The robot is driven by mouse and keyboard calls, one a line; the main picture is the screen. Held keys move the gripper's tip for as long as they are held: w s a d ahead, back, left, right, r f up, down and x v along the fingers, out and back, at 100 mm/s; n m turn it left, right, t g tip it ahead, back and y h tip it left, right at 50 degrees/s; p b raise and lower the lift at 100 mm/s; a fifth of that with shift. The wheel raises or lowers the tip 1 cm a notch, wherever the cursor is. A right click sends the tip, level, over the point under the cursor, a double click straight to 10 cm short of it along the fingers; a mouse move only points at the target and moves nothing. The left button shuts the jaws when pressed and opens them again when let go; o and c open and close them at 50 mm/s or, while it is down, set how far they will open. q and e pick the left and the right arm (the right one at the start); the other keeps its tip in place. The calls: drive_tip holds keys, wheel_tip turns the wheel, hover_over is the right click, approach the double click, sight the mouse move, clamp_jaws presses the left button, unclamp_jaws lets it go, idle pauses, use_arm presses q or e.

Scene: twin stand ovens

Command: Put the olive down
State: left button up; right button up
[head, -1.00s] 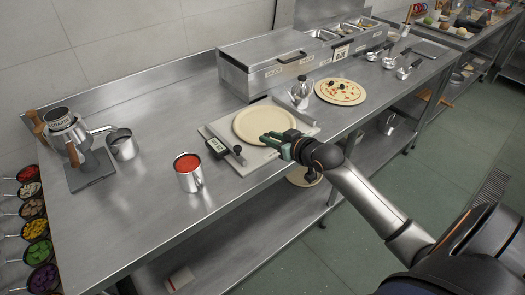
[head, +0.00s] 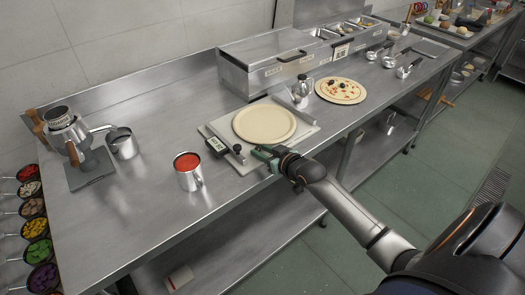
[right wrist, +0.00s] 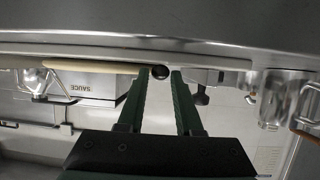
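The olive (right wrist: 160,72) is a small dark round thing between the green fingertips of my right gripper in the right wrist view. It fills the gap between them, and I read the gripper as shut on it. The olive is too small to make out there. A plain round dough base (head: 264,123) lies on the board. My left gripper is not in view.
A topped pizza (head: 340,90) and a steel topping box (head: 265,72) are behind. The table's left front is clear.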

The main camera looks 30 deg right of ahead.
drive_tip(key=o, duration=0.4)
drive_tip(key=shift+c, duration=0.2)
